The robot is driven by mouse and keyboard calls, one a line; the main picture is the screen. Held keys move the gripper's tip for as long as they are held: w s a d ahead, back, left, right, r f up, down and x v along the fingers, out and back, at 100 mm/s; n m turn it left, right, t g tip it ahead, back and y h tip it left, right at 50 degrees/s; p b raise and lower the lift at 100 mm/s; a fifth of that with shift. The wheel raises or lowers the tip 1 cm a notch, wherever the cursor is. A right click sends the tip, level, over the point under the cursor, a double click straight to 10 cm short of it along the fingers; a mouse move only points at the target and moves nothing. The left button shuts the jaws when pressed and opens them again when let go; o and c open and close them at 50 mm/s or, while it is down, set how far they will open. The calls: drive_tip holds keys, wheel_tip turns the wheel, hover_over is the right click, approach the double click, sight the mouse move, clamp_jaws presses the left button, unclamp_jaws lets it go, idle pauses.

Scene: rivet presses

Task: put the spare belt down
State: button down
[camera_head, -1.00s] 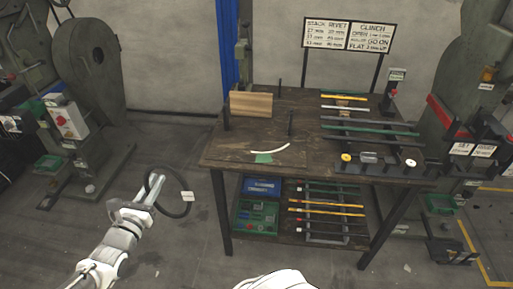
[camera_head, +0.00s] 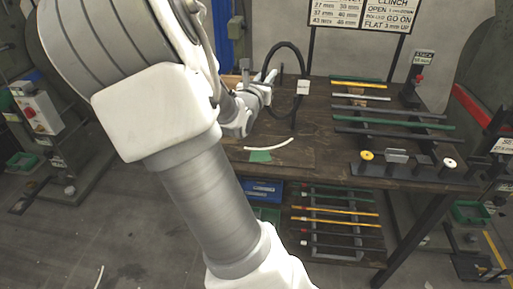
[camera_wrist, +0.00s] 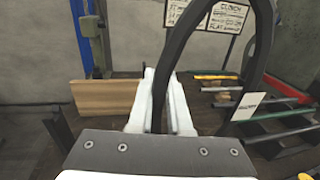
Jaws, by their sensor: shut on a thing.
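The spare belt (camera_head: 302,64) is a black loop with a white tag (camera_head: 303,87). It stands up in the air above the workbench (camera_head: 322,118). My gripper (camera_head: 266,83) is shut on one side of the loop. In the wrist view the belt (camera_wrist: 180,42) passes between the two pale fingers of my gripper (camera_wrist: 161,80), and the tag (camera_wrist: 244,106) hangs on the right side of the loop. Whether the lower part of the loop touches the bench top I cannot tell.
A wooden block (camera_wrist: 105,97) and a dark post (camera_wrist: 57,130) stand on the bench. A pale curved strip (camera_head: 270,145) and a green patch (camera_head: 260,156) lie near its front edge. Racks of coloured rods (camera_head: 390,125) fill the right side. My arm hides the bench's left part.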

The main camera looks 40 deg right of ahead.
drive_tip(key=w+a+f+b, duration=0.5)
drive_tip(key=f, duration=0.5)
drive_tip(key=shift+w+a, duration=0.3)
drive_tip(key=shift+a, duration=0.05)
drive_tip(key=shift+f, duration=0.1)
drive_tip(key=shift+f, duration=0.15)
drive_tip(key=c, duration=0.9)
unclamp_jaws()
drive_tip(key=shift+o, duration=0.2)
